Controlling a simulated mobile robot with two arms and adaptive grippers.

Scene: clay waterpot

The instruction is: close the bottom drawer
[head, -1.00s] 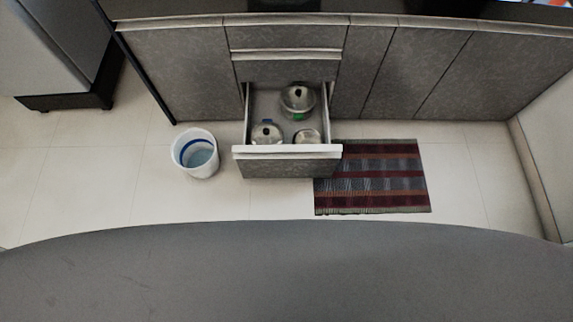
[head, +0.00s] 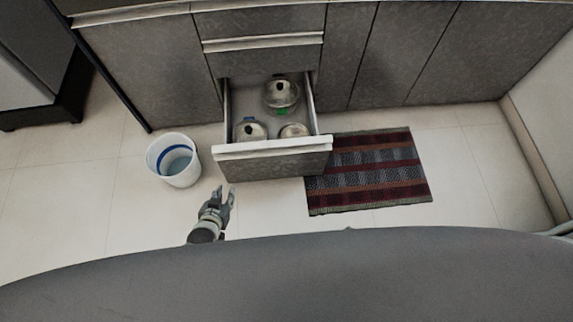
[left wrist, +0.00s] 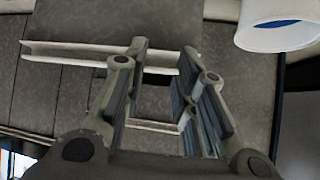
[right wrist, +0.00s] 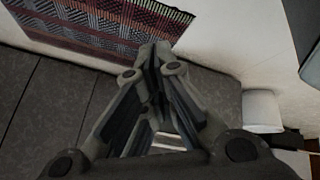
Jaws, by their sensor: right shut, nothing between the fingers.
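The bottom drawer (head: 270,165) is pulled out of the grey cabinet in the head view, with its pale top rim facing me. Metal pots (head: 281,93) with lids stand inside it. My left gripper (head: 226,189) is open and empty, low in front of the drawer's left end and apart from it. In the left wrist view, the open fingers (left wrist: 163,46) spread before the grey drawer front (left wrist: 112,22). My right gripper (right wrist: 155,48) is shut and empty in the right wrist view; I cannot make it out clearly in the head view.
A white bucket (head: 174,160) stands on the floor left of the drawer. A striped mat (head: 370,171) lies right of the drawer, reaching its front corner. Upper drawers (head: 262,58) are shut. Pale floor is clear in front of the drawer.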

